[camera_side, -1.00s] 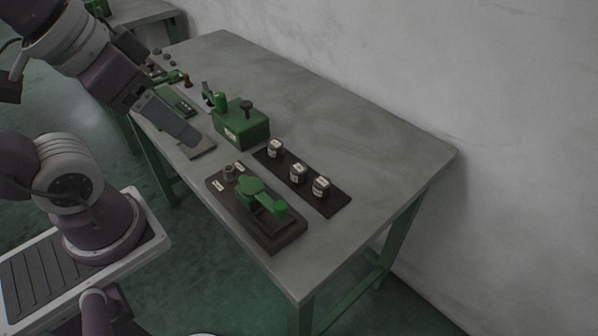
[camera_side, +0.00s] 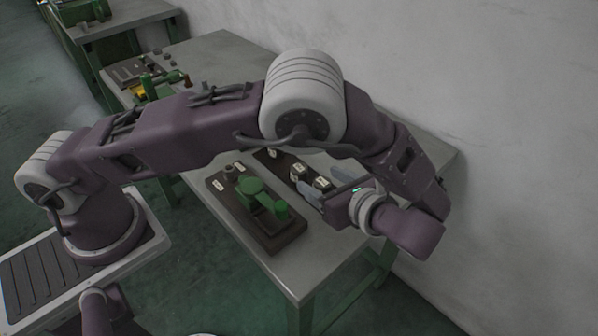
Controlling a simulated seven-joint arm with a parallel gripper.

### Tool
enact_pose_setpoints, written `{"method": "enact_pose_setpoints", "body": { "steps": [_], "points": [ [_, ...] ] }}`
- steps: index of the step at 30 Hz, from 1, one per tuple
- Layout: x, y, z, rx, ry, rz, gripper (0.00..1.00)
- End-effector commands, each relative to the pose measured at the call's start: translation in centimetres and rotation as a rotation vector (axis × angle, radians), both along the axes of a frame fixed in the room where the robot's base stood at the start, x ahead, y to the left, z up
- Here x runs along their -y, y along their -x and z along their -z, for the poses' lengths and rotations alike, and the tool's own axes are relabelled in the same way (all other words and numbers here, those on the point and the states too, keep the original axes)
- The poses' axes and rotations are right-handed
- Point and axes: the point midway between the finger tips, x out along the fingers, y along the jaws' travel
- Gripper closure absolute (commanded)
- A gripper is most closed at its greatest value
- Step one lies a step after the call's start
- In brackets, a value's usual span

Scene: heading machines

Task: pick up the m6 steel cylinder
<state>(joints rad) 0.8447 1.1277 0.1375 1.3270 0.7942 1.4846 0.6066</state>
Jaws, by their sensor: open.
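Three small dark cylinders with pale labelled tops stand in a row on a dark strip. The labels are too small to read, so I cannot tell which is the m6 steel one. The right-end cylinder (camera_side: 322,183) and the middle cylinder (camera_side: 298,171) show clearly. The fingers appear to lie on either side of the right-end cylinder; contact cannot be told.
A green lever tool on a dark base (camera_side: 262,236) stands just left of the cylinders. The grey table (camera_side: 213,47) has free room along its front right corner. The wall (camera_side: 500,90) runs behind it.

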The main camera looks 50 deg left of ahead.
Motion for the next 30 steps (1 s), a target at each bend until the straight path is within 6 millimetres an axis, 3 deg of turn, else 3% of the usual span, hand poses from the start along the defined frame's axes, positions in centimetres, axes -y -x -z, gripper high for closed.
{"method": "enact_pose_setpoints", "body": {
  "steps": [3,21,29,30],
  "points": [
    [-0.2,-0.3,1.3,-0.016,-0.050,0.038,0.39],
    [-9.9,-2.7,5.5,-0.016,-0.047,0.036,0.39],
    [-10.4,-2.9,5.7,-0.015,-0.044,0.038,0.39],
    [-10.4,-2.9,5.7,-0.015,-0.044,0.038,0.44]
  ]
}}
